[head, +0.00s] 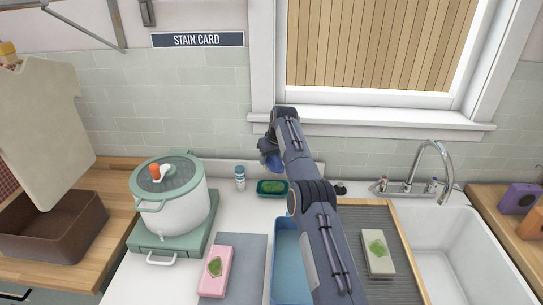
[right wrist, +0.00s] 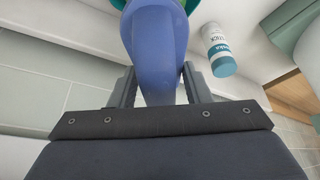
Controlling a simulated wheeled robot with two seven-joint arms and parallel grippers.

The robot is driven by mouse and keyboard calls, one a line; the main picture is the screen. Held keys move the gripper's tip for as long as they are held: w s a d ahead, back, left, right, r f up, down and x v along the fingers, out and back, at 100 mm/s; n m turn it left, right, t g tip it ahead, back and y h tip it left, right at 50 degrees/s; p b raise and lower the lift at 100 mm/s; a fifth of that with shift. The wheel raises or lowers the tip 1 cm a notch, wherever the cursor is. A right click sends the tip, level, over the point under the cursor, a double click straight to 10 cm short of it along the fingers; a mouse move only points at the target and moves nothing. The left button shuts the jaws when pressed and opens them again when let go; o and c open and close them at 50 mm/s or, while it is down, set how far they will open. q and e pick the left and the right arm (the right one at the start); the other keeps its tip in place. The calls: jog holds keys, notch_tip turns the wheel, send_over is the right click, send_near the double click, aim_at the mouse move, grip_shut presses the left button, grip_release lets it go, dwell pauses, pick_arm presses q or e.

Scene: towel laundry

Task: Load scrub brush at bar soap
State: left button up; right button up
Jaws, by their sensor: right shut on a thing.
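My right gripper (head: 268,148) hangs at the end of my right arm near the back wall. It is shut on the blue handle of the scrub brush (head: 272,164). In the right wrist view the brush handle (right wrist: 156,45) sits between the two fingers of the right gripper (right wrist: 160,88). The brush is just above a dark green dish (head: 260,193) holding what looks like a green bar soap (head: 272,187). I cannot tell whether the brush touches the soap; its bristles are hidden. My left gripper is not in view.
A white and teal stick bottle (head: 240,178) stands left of the dish, with a lidded pot (head: 177,205) beyond. A blue basin (head: 284,255), a pink stained cloth (head: 214,280), a pale stained cloth (head: 378,265) on a ribbed board (head: 400,290), and a sink (head: 480,255) lie nearer.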

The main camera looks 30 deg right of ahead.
aim_at(270, 169)
jog(key=shift+f, duration=2.95)
jog(key=shift+f, duration=0.6)
jog(key=shift+r, duration=3.6)
